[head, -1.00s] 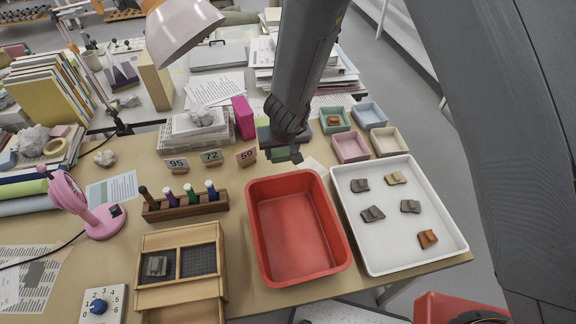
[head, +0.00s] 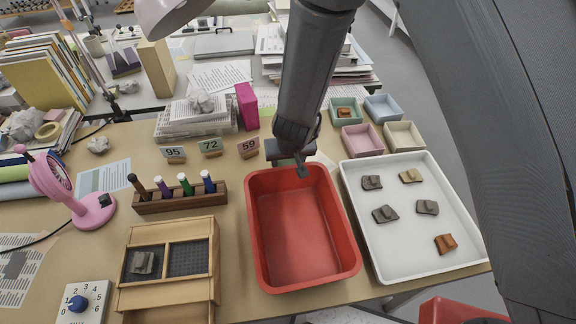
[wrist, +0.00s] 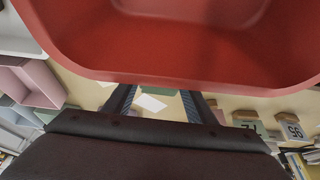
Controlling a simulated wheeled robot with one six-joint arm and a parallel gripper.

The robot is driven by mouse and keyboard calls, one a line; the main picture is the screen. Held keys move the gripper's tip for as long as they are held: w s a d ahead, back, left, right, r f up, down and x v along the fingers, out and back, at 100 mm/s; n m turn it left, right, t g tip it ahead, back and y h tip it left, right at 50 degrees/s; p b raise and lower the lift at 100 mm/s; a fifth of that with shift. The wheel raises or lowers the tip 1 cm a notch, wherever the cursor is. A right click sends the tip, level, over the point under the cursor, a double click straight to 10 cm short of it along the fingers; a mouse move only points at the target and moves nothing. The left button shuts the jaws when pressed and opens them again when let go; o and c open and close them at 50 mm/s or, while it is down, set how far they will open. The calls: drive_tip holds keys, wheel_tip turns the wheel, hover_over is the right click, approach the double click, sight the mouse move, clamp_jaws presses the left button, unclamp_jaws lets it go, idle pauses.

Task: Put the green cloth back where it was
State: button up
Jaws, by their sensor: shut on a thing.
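My gripper (head: 301,168) hangs above the back rim of the red tub, its fingers pointing down. In the wrist view (wrist: 158,92) its two dark fingers stand apart with a small strip of green between their tips. I take this to be the green cloth (wrist: 160,91), held between them. Most of the cloth is hidden by the fingers and the tub's rim. In the head view only a small grey-green patch shows under the gripper. No other green cloth can be made out on the table.
The red tub (head: 262,270) is empty. Right of it is a white tray (head: 385,265) with several sherds. Behind stand small coloured boxes (head: 362,139). Left are number cards (head: 210,146), a pen rack (head: 180,202), a wooden box (head: 168,299) and a pink lamp-like stand (head: 92,210).

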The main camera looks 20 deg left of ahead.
drive_tip(key=shift+f, duration=0.4)
drive_tip(key=shift+f, duration=0.1)
drive_tip(key=o, duration=1.2)
drive_tip(key=p+v, duration=0.4)
drive_tip(key=v, duration=0.8)
drive_tip(key=shift+s+d, duration=0.1)
